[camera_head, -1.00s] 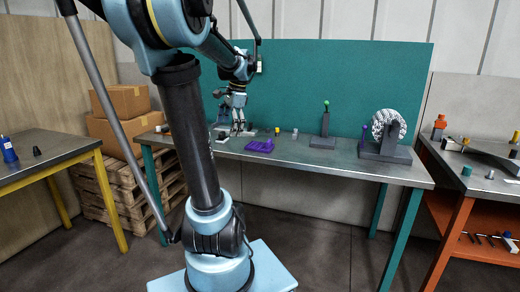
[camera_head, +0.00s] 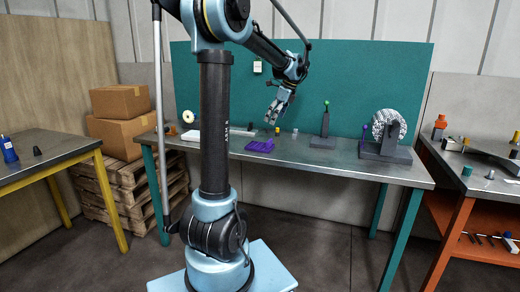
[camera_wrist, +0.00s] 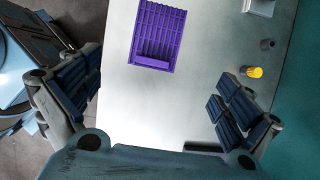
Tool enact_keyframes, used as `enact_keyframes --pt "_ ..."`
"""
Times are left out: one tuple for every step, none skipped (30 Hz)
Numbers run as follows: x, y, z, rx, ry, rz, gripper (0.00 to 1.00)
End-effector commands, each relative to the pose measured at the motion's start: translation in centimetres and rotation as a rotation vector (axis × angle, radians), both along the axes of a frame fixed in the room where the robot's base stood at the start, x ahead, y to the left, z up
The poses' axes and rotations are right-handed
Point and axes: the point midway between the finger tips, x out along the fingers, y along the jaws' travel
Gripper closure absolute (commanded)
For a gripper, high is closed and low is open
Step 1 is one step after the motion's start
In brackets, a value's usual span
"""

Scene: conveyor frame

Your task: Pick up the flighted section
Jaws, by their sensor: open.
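The flighted section looks to be the purple ribbed piece (camera_head: 260,145), lying flat on the middle table. In the wrist view this purple piece (camera_wrist: 158,30) shows as a shallow slab with parallel ribs and a raised bar across its near end. My gripper (camera_head: 274,113) is above the table, a little above and right of the piece in the head view, pointing down. In the wrist view my gripper (camera_wrist: 154,98) has its fingers wide apart with bare table between them. The purple piece is at the top of that view, ahead of the fingers and apart from them.
A yellow-ended part (camera_wrist: 253,72) and a small grey cylinder (camera_wrist: 267,44) stand right of the piece in the wrist view. On the same table are a green-knobbed post (camera_head: 325,128) and a wheel on a stand (camera_head: 389,128). A teal panel (camera_head: 350,75) rises behind.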

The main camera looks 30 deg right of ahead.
Motion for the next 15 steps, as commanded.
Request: enact_keyframes --pt "0.3 0.3 -0.9 0.0 0.0 0.002 0.02" --pt "0.5 0.4 -1.4 0.0 0.0 0.003 0.02" --pt "0.7 0.6 -2.0 0.0 0.0 0.003 0.02" --pt "0.9 0.7 -2.5 0.0 0.0 0.003 0.02" --pt "1.0 0.8 -3.0 0.0 0.0 0.003 0.02" --pt "1.2 1.0 -3.7 0.0 0.0 0.003 0.02" --pt "1.4 1.1 -4.2 0.0 0.0 0.003 0.02" --pt "1.5 1.3 -4.6 0.0 0.0 0.003 0.02" --pt "1.7 1.5 -5.2 0.0 0.0 0.003 0.02" --pt "1.9 1.6 -5.6 0.0 0.0 0.003 0.02" --pt "2.0 1.6 -6.0 0.0 0.0 0.003 0.02" --pt "2.1 1.7 -6.4 0.0 0.0 0.003 0.02" --pt "2.2 1.8 -6.7 0.0 0.0 0.003 0.02" --pt "2.2 1.9 -6.9 0.0 0.0 0.003 0.02" --pt "2.3 1.9 -7.2 0.0 0.0 0.003 0.02"
